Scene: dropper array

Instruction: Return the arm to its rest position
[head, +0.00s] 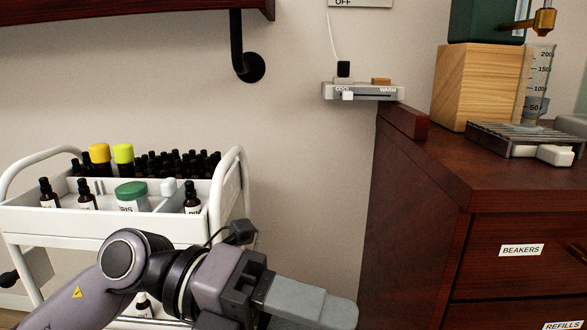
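My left arm comes in from the lower left, in front of the white cart. Its gripper (318,312) points right at the bottom edge of the picture, in front of the wall and just left of the dark wooden cabinet. One grey finger shows clearly; the rest is cut off by the frame edge, so I cannot tell whether the gripper is open or shut. I see nothing held in it. My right gripper is not in view.
The white cart (227,190) holds several dark dropper bottles (192,197) and a green-lidded jar (131,195). A COOL/WARM slider (363,92) is on the wall.

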